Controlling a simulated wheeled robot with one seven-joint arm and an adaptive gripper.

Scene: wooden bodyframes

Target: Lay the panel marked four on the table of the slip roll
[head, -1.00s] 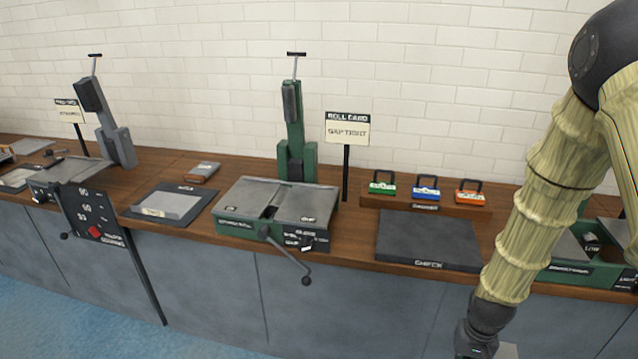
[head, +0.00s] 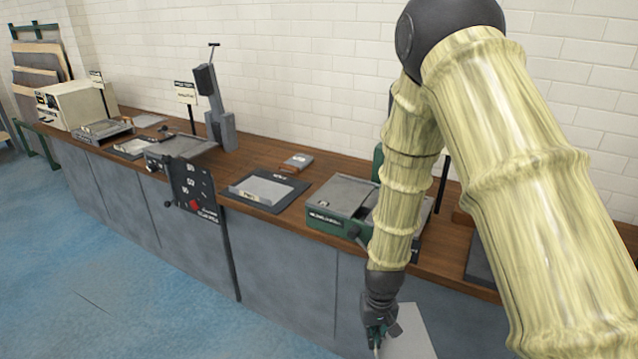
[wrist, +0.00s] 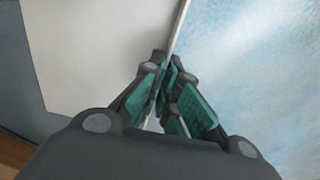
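My gripper (head: 376,338) hangs low in front of the bench in the head view. In the wrist view its green-padded fingers (wrist: 168,88) are closed on the edge of a flat light-grey panel (wrist: 95,45). The panel also shows in the head view (head: 412,335), beside the gripper and below the bench top. No number can be seen on it. The slip roll appears to be the green machine with a flat grey table (head: 343,192) on the bench. My arm hides its right part.
Left of the green machine, a dark mat (head: 248,201) holds a grey sheet (head: 263,190). A small box (head: 297,162) lies behind. Blue floor (head: 120,290) in front of the bench is clear.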

